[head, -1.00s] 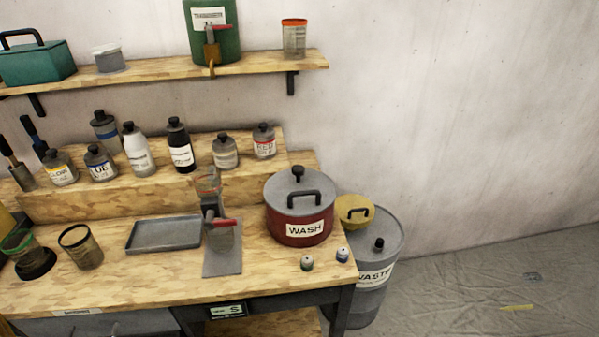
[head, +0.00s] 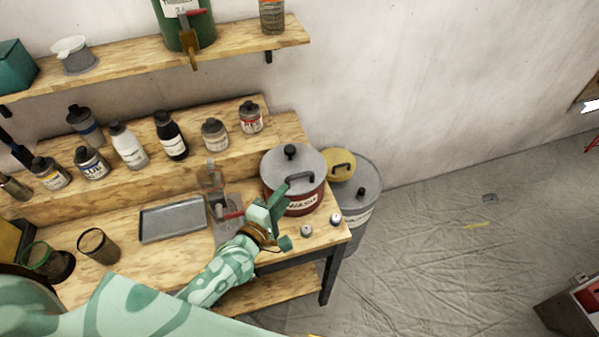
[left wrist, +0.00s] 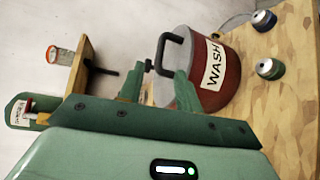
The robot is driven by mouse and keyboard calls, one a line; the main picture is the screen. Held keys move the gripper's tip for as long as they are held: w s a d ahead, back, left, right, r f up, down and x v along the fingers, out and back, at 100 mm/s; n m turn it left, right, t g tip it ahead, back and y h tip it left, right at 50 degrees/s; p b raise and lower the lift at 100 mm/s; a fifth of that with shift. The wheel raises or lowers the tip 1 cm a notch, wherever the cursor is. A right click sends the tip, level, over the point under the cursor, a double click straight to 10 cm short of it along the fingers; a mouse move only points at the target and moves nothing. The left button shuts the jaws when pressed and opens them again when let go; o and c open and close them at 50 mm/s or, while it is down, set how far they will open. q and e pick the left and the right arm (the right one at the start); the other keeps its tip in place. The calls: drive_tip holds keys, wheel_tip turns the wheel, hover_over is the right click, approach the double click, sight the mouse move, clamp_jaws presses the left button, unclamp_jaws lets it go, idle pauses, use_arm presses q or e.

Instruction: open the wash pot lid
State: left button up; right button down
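The wash pot (head: 305,203) is a dark red pot with a white WASH label, standing at the right end of the workbench. Its grey lid (head: 287,163) lies flat on top, with a black knob and a black bar handle (head: 300,184). In the left wrist view the pot (left wrist: 222,88) appears turned sideways, with the handle (left wrist: 172,45) ahead of the fingers. My left gripper (head: 277,217) is at the pot's front left, partly covering it. Its two fingers stand apart with nothing gripped between them, so the gripper (left wrist: 160,88) is open. My right gripper is not in view.
A grey waste bin (head: 360,185) with a yellow hatch stands right of the bench. Two small cans (head: 306,231) sit in front of the pot. A grey tray (head: 172,220) and a red-handled tool lie left of it. Bottles stand on the riser behind. The floor at right is largely clear.

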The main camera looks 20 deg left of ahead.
sight(299, 177)
use_arm(q)
drive_tip(key=b+x, duration=0.1)
drive_tip(key=x, duration=0.9)
clamp_jaws()
